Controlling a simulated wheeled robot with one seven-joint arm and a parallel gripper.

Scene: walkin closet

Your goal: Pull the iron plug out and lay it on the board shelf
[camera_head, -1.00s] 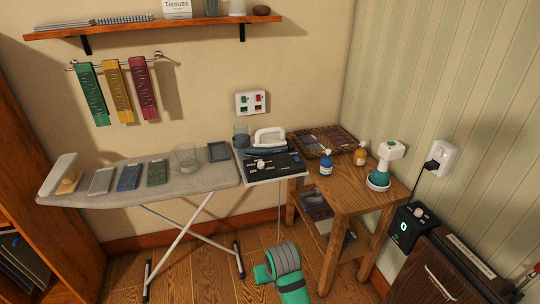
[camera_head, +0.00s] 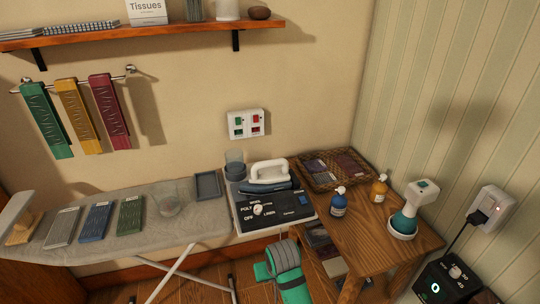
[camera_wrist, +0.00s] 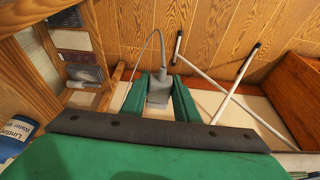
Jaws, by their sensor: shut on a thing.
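My gripper (camera_wrist: 158,82) is shut on a grey plug (camera_wrist: 158,93) in the wrist view. A thin grey cord runs from the plug, curving up and left. In the head view my green and grey arm end (camera_head: 285,268) is low, in front of the ironing board; its fingertips and the plug are hidden there. The iron (camera_head: 268,176) has a white handle and rests on the dark control panel (camera_head: 270,208) at the board's right end. The ironing board (camera_head: 160,230) carries a small dark tray (camera_head: 207,184). I cannot tell which surface is the board shelf.
A wooden side table (camera_head: 372,240) at right holds a wicker basket (camera_head: 325,183), two pump bottles and a teal steamer. White board legs (camera_wrist: 222,92) cross nearby.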

